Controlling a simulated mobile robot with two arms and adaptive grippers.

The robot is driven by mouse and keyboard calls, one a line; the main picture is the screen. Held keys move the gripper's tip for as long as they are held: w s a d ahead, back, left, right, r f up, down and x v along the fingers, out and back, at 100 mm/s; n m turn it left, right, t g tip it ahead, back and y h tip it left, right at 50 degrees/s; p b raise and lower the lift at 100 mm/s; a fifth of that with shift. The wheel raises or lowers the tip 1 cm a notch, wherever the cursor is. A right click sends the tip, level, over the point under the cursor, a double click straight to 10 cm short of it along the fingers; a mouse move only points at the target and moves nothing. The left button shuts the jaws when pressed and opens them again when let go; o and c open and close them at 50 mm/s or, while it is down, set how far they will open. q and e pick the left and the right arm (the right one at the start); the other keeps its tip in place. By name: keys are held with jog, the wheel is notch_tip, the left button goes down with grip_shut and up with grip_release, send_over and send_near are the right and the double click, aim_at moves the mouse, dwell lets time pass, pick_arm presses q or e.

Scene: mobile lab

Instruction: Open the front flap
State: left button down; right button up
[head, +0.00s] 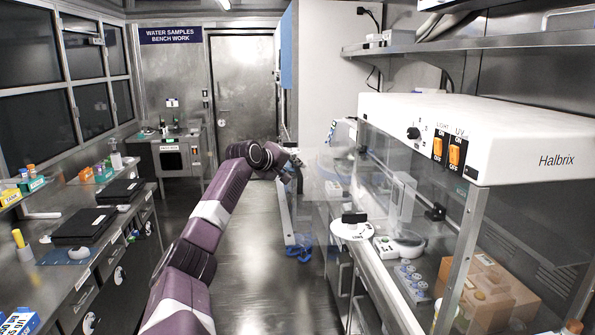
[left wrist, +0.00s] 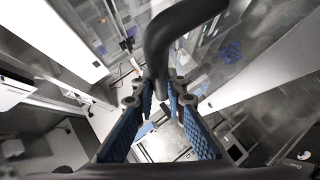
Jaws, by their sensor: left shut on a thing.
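The white Halbrix cabinet (head: 490,135) stands on the bench at the right, with clear panels under its hood. A faint clear sheet, which looks like the front flap (head: 325,185), reaches out from the cabinet's far front into the aisle, tilted outward. My left gripper (head: 294,168) is at its outer edge, small and partly hidden by my wrist. In the left wrist view, the blue-padded fingers of my left gripper (left wrist: 164,95) are shut on a dark curved handle (left wrist: 157,60). My right gripper is not in view.
A metal shelf (head: 480,43) hangs above. The left bench (head: 45,280) holds dark laptops and bottles.

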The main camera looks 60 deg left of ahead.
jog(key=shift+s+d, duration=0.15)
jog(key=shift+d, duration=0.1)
pick_arm(q)
jog(key=c, duration=2.1)
grip_release()
jog(key=shift+w, duration=0.1)
jog(key=shift+o, duration=0.8)
jog(key=shift+w+f, duration=0.1)
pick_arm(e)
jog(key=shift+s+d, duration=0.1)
pick_arm(q)
jog(key=shift+s+d+r, duration=0.2)
jog(key=shift+s+d, duration=0.1)
jog(key=shift+s, duration=0.2)
jog(key=v, duration=1)
jog(key=shift+s, duration=0.4)
jog(key=shift+d+r, duration=0.1)
jog(key=shift+r, duration=0.05)
